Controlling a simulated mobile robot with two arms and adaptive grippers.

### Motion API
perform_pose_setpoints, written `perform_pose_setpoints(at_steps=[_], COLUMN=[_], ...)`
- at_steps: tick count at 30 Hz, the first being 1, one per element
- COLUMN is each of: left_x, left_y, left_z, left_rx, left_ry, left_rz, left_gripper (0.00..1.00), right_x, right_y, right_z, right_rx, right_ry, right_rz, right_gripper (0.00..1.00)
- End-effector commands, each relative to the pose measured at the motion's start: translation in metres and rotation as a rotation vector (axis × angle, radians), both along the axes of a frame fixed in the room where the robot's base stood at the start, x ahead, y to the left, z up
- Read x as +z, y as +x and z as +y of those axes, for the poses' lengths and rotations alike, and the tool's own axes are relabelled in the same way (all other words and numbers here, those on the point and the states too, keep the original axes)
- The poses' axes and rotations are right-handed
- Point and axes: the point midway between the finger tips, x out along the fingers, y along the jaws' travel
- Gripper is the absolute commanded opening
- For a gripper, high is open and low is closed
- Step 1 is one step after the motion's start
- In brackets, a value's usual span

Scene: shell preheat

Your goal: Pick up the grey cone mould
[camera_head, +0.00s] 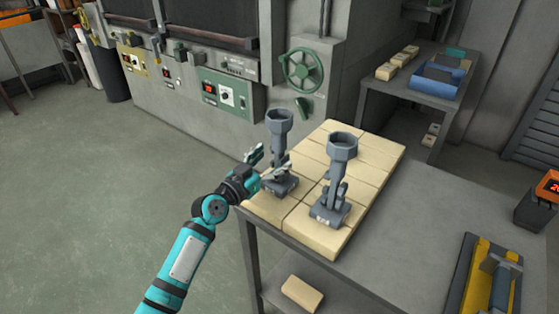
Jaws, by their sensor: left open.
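Two similar grey moulds stand upright on pale bricks on the table, each with a cup-shaped top, a narrow stem and a square base. The left grey mould (280,125) is farther back; the right grey mould (342,147) is nearer. I cannot tell from their shapes which is the cone mould. My left gripper (271,163) is open, with its fingers at the lower stem of the left mould, just above its base. I cannot tell whether they touch it. My right gripper is not in view.
The pale bricks (380,158) cover the table's left part; the grey tabletop (420,215) is bare to their right. A yellow and grey tool (490,280) lies at the front right. A furnace with a green handwheel (302,70) stands behind. A loose brick (302,293) lies on the lower shelf.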

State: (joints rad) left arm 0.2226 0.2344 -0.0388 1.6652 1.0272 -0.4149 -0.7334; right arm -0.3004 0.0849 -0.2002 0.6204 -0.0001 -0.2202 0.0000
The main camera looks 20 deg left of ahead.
Motion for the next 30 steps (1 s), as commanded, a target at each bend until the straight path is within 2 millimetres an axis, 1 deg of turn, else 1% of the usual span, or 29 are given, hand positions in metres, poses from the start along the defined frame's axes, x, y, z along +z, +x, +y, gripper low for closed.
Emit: perform_pose_setpoints(at_steps=[1, 5, 8, 12, 16, 20, 26, 30], left_x=[0.001, 0.0, 0.002, 0.004, 0.001, 0.0, 0.0, 0.0], left_y=[0.006, 0.012, 0.019, 0.038, 0.052, 0.058, 0.058, 0.058], left_z=[-0.002, -0.005, -0.01, -0.022, -0.027, -0.029, -0.029, -0.029], left_rx=[0.0, -0.001, -0.001, -0.001, 0.001, 0.001, 0.001, 0.001], left_ry=[-0.002, 0.001, -0.003, -0.005, -0.002, -0.001, 0.0, 0.0], left_rz=[0.001, 0.001, 0.001, 0.002, 0.002, 0.001, 0.001, 0.001], left_gripper=[0.77, 0.77, 0.77, 0.77, 0.77, 0.77, 0.77, 0.58], right_x=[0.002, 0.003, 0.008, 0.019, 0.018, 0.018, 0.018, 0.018], right_y=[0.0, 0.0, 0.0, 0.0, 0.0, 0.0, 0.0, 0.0], right_z=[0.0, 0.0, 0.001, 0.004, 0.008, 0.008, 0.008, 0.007], right_rx=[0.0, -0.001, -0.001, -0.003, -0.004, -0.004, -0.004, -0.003], right_ry=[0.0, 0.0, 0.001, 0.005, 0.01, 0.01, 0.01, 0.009], right_rz=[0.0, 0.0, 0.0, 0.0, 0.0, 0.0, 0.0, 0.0], right_gripper=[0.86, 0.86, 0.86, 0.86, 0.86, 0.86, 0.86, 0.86])
